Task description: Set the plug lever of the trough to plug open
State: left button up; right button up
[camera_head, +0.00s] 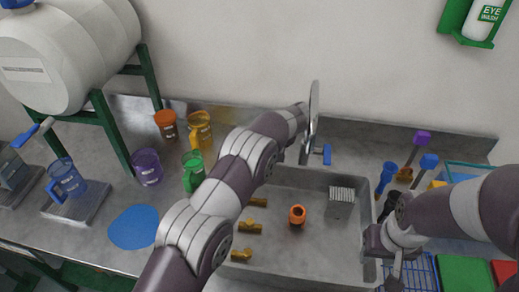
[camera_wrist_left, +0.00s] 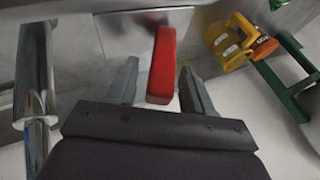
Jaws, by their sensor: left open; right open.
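The steel trough (camera_head: 318,252) lies in the bench at the centre of the head view. A tall steel tap (camera_head: 313,115) stands behind it with a blue handle (camera_head: 326,154) beside it. In the left wrist view a red lever (camera_wrist_left: 162,62) stands between the spread fingers of my left gripper (camera_wrist_left: 158,82). The gripper is open, and a gap shows beside each finger. I cannot tell whether this red lever is the plug lever. In the head view my left arm hides it. My right gripper (camera_head: 393,268) is open at the trough's right edge, its fingertips partly cut off.
An orange fitting (camera_head: 297,215), brass fittings (camera_head: 247,227) and a grey ribbed block (camera_head: 341,203) lie in the trough. Coloured jugs (camera_head: 147,167) and a white tank (camera_head: 75,50) are at left. Blue and purple brushes (camera_head: 387,176) stand at right. The steel tap (camera_wrist_left: 36,85) is close left in the wrist view.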

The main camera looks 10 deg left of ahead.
pick_arm(q)
jog(key=shift+a+f+h+b, duration=0.1)
jog(key=shift+a+h+b, duration=0.2)
jog(key=shift+b, duration=0.15)
jog(key=shift+a+r+h+p, duration=0.45)
jog(key=shift+r+h+p, duration=0.35)
jog(key=shift+p, duration=0.45)
jog(key=a+r+n+h+p, duration=0.1)
jog(key=h+p, duration=0.1)
jog(key=p, duration=0.3)
jog(key=shift+a, duration=0.25)
jog(key=shift+a+f+h, duration=0.25)
jog(key=shift+f+h, duration=0.1)
jog(key=shift+h, duration=0.15)
jog(key=shift+b+v, duration=0.85)
jog(key=shift+v, duration=0.15)
jog(key=b+v, duration=0.3)
jog(key=v, duration=0.6)
jog(key=s+a+f+g+b, duration=0.1)
jog(key=s+a+f+b, duration=0.1)
jog(key=s, duration=1.1)
jog(key=s+a+f+g+b, duration=0.1)
jog(key=s+f, duration=0.3)
jog(key=s, duration=1)
jog(key=shift+a+f+g+b, duration=0.2)
jog(key=shift+a+g+b, duration=0.25)
jog(key=shift+b, duration=0.45)
